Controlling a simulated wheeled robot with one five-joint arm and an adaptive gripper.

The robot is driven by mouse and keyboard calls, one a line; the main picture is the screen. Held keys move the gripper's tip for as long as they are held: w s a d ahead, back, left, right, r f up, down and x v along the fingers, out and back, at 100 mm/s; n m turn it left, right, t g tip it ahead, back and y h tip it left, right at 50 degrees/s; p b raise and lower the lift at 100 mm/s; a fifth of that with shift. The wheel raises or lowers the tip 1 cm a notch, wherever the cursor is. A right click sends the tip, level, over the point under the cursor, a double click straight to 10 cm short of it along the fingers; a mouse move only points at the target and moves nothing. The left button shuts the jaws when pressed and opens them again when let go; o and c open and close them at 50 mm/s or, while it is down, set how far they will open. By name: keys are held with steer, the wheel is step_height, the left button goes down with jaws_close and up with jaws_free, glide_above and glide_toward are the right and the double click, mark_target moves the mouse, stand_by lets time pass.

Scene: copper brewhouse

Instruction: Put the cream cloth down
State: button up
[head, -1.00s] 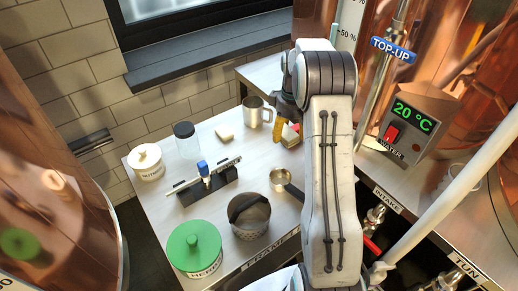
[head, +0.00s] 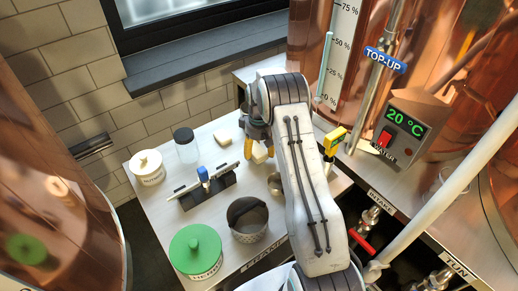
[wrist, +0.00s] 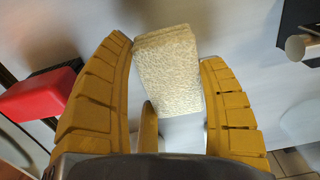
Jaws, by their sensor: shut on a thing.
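The cream cloth (wrist: 165,72) is a thick, rough-textured block in the wrist view, between the two yellow fingers of my gripper (wrist: 172,105). My gripper is shut on it. In the head view my gripper (head: 256,140) is over the back part of the steel table (head: 228,198), and the cloth (head: 260,153) shows beside its finger. I cannot tell whether the cloth touches the table. A second small cream piece (head: 222,139) lies on the table to the left of my gripper.
A small pan (head: 274,184) is partly hidden by my arm. A red block (wrist: 38,94) shows in the wrist view.

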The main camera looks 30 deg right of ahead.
steer(key=shift+f, duration=0.5)
steer(key=shift+f, duration=0.1)
steer(key=shift+f, duration=0.15)
steer(key=o, duration=1.3)
steer(key=shift+c, duration=0.2)
steer(key=shift+r, duration=0.2)
